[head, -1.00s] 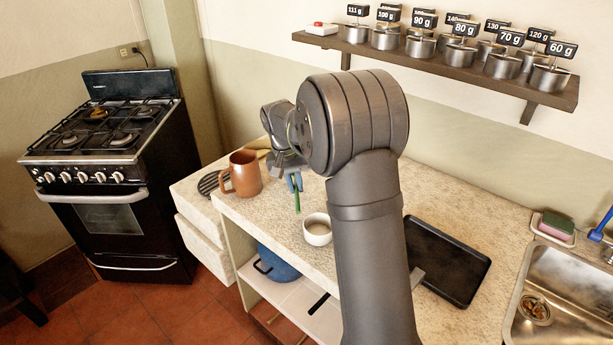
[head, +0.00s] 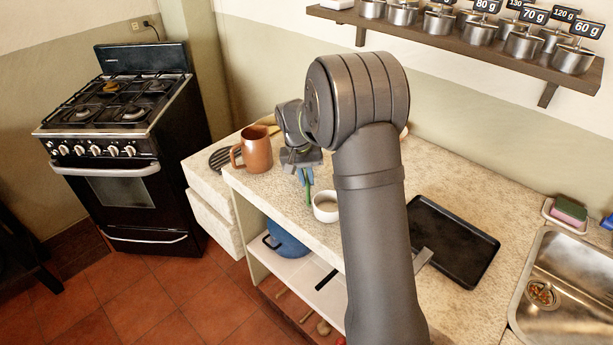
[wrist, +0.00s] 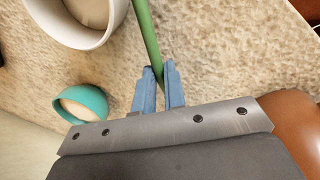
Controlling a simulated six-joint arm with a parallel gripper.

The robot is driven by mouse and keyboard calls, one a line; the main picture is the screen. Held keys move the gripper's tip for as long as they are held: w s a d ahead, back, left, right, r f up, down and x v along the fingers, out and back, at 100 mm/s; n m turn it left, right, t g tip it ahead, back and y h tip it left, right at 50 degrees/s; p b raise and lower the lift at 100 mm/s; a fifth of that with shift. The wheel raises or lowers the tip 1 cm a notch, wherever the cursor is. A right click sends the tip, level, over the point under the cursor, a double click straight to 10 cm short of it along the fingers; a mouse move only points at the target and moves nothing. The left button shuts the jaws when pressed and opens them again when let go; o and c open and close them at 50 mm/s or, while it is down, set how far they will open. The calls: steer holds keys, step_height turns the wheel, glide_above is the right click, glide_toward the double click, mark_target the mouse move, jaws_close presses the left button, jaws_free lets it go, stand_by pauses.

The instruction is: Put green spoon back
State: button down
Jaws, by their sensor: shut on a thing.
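My gripper (head: 305,172) has blue fingers (wrist: 158,92) shut on the green spoon (wrist: 147,38). In the head view the green spoon (head: 308,194) hangs down from the fingers. Its lower end is just left of a white cup (head: 325,207) on the counter. In the wrist view the green handle runs up from the fingers, past the right side of the white cup (wrist: 103,36), and leaves the picture at the top. The spoon's bowl is not visible in either view.
A brown mug (head: 254,150) stands left of my gripper on the counter (head: 385,180). A teal bowl (wrist: 83,103) shows in the wrist view. A black tray (head: 452,240) lies to the right, before the sink (head: 570,280). Metal pots stand on the wall shelf (head: 440,38).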

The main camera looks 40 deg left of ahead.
steer(key=shift+f, duration=0.65)
steer(key=c, duration=1.4)
jaws_free()
steer(key=shift+r, duration=0.1)
step_height(320, 180, up, 17)
steer(key=s+a, duration=0.2)
steer(key=f, duration=0.5)
steer(key=w+d+f, duration=0.1)
steer(key=f, duration=0.5)
steer(key=w+d+f, duration=0.1)
steer(key=f, duration=0.5)
steer(key=shift+f, duration=0.1)
steer(key=shift+r, duration=0.2)
